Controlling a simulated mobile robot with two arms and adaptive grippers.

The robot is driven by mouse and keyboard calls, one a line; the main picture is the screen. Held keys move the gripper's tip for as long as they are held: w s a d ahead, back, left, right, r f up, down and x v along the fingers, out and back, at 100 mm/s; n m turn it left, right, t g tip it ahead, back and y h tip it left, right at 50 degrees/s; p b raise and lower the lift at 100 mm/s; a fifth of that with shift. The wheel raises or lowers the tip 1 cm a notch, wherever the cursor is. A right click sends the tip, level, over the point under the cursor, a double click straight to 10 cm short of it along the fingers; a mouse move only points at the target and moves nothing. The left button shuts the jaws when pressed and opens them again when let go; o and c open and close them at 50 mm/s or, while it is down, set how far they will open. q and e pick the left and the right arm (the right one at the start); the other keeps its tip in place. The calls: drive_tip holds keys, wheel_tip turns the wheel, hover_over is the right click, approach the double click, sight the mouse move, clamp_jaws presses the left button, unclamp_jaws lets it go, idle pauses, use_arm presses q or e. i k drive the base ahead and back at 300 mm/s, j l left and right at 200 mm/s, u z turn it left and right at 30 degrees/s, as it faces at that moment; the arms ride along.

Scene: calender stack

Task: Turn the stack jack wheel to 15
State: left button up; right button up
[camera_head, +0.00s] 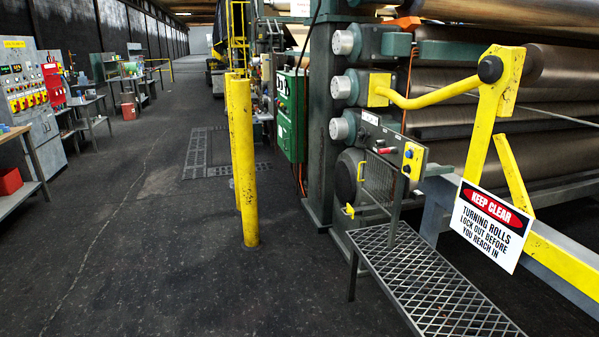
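The calender stack stands at the right, with several long steel rolls (468,119) one above another. On its green end frame are three round grey knob-like parts with pale faces, an upper one (342,43), a middle one (340,88) and a lower one (338,129). A dark round part (349,175) sits low behind a mesh guard (378,179). I cannot tell which of these, if any, is the stack jack wheel, and no numbers are readable on them. Neither of my grippers is in view.
A grated step (430,285) and a yellow guard rail with a "KEEP CLEAR" sign (491,224) front the stack. A small control panel (388,146) stands above the step. Yellow bollards (243,160) stand left of it. The floor aisle is clear; cabinets and benches line the left.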

sight(361, 136)
drive_tip(key=i, duration=1.8)
